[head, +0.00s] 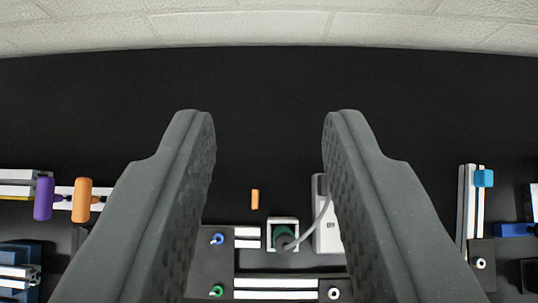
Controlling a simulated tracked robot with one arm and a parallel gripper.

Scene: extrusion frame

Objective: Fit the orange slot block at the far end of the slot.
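My gripper (268,118) is open and empty, with its two dark grey fingers wide apart in the foreground. A small orange block (255,199) lies on the black surface, low in the picture between the fingers and just left of centre. Aluminium extrusions with white slot lines (275,283) run across the bottom, below the block. I cannot tell which slot is the one in the task. The fingers hide parts of the frame at the left and right.
A white power unit (326,235) and a green plug with a grey cable (282,238) stand right of the block. Purple (44,198) and orange (82,200) handles are at left. A blue block (484,178) sits on an upright extrusion at right. The black surface beyond is clear.

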